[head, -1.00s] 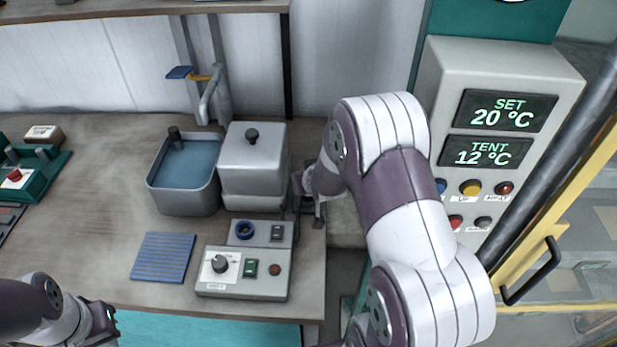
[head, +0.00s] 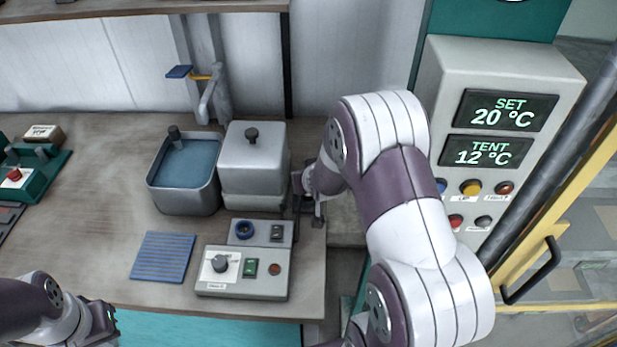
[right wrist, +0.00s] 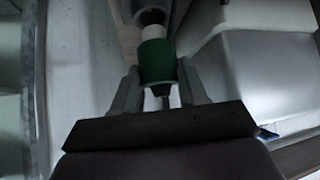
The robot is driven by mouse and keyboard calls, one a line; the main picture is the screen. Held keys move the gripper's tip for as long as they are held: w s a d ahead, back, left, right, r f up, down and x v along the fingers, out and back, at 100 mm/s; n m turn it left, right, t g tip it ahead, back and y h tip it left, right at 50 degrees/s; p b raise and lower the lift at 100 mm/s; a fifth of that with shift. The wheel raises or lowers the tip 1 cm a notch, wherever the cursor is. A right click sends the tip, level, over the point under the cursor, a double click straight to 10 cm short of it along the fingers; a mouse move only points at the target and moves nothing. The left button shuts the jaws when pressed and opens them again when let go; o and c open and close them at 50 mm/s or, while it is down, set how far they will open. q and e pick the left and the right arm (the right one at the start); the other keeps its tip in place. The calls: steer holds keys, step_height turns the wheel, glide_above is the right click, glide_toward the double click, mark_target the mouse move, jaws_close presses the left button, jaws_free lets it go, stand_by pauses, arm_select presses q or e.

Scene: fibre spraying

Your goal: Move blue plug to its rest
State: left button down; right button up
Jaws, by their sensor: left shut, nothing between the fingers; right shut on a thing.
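In the right wrist view, my right gripper (right wrist: 160,84) is shut on a green cylinder (right wrist: 157,60) with a pale band and a dark part beyond it. In the head view, my right gripper is mostly hidden by its own arm, at the right edge of the bench beside the grey lidded box. I cannot pick out a blue plug for certain. A dark blue ring (head: 244,229) sits on a small grey unit (head: 262,233), apart from both grippers. My left gripper (head: 108,322) is shut and empty at the lower left, near the bench's front edge.
A grey tub of blue liquid (head: 184,203) stands beside the lidded box (head: 254,177). A control box with a knob (head: 243,285) and a blue ribbed mat (head: 163,257) lie in front. The temperature panel (head: 452,160) stands right. The bench's left middle (head: 105,200) is clear.

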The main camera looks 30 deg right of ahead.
steer(key=shift+f+b, duration=1.3)
steer(key=shift+f, duration=0.25)
steer(key=o, duration=1.2)
steer(key=shift+o, duration=0.2)
steer(key=shift+s+a+r, duration=0.1)
steer(key=shift+s+r, duration=0.2)
steer(key=shift+r, duration=0.15)
steer(key=v, duration=1.1)
steer(key=shift+s+r, duration=0.2)
steer(key=shift+a, duration=0.1)
